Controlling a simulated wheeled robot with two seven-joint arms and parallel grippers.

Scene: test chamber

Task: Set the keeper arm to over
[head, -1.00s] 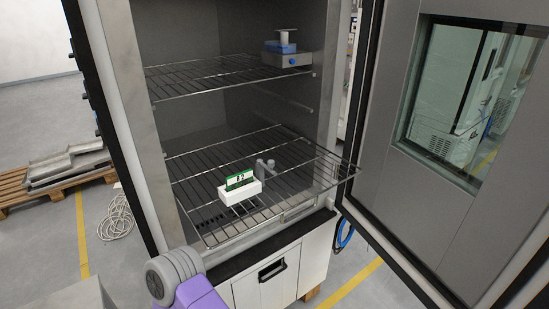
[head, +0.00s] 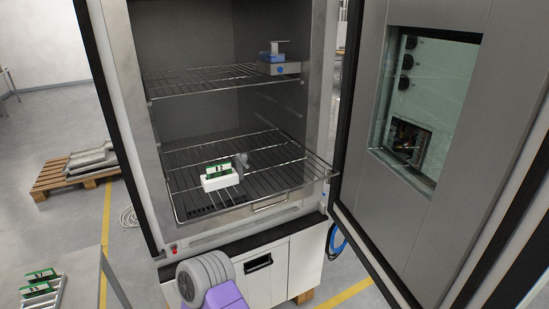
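A white holder (head: 217,183) with a green circuit board (head: 217,171) standing in it sits on the pulled-out lower wire shelf of the open chamber. A small grey post-like piece (head: 241,162) stands at the holder's right end; it may be the keeper arm, but it is too small to tell whether it lies over the board. On the upper shelf, a grey block with a blue part (head: 279,68) has a flat grey top piece. Neither gripper shows; only a purple and grey link of my own arm is at the bottom.
The lower wire shelf (head: 278,183) juts out of the chamber. The chamber door (head: 362,202) stands open at the right. At lower left, green boards (head: 39,282) sit on a grey surface. A pallet (head: 64,184) with metal sheets lies on the floor at left.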

